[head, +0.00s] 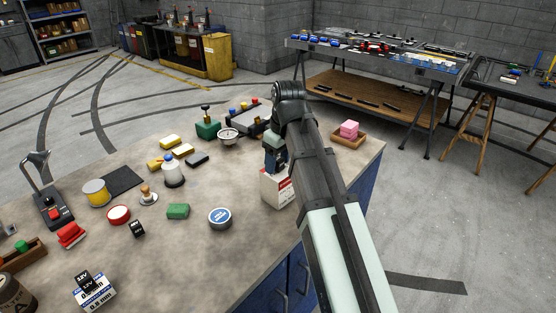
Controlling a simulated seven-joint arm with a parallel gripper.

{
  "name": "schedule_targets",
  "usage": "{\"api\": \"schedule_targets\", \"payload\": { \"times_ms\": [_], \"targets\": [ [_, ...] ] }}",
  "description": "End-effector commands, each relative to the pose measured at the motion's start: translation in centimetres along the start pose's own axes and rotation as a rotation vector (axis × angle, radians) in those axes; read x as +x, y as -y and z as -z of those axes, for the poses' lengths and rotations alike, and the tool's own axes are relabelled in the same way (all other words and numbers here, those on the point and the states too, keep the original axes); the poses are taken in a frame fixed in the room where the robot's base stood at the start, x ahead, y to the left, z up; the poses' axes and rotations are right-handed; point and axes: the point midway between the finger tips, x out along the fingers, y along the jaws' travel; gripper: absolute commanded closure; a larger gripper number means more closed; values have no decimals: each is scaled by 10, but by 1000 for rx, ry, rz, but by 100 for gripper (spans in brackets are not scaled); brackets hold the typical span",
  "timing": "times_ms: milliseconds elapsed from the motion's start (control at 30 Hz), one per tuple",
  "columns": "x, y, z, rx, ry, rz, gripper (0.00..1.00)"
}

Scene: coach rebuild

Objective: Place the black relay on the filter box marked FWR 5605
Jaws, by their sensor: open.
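A white box with a red-marked label (278,188) stands near the table's right edge; its print is too small to read, so I cannot confirm FWR 5605. My gripper (275,166) points down right over this box, open, its fingertips at or just above the top. The arm hides part of the box, and I cannot tell whether anything lies between the fingers. A small black block with a white label (138,229) lies on the table at left of centre. Black lettered blocks (84,278) sit on a white and blue box (95,294) marked 0.8 mm at the front left. I cannot tell which is the relay.
On the table (245,262) stand a blue-topped round tin (220,218), a green block (178,211), a white bottle (173,174), a dial gauge (228,137) and a wooden tray with pink blocks (345,141). The front middle of the table is clear.

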Motion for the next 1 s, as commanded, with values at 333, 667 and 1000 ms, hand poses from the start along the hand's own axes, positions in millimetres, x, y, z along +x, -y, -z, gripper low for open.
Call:
{"api": "schedule_targets", "payload": {
  "times_ms": [333, 667, 1000],
  "targets": [
    [-41, -1, 2, 0, -2, -1, 41],
    [-93, -1, 2, 0, -2, -1, 41],
    [-120, 0, 1, 0, -3, -2, 41]
  ]
}}
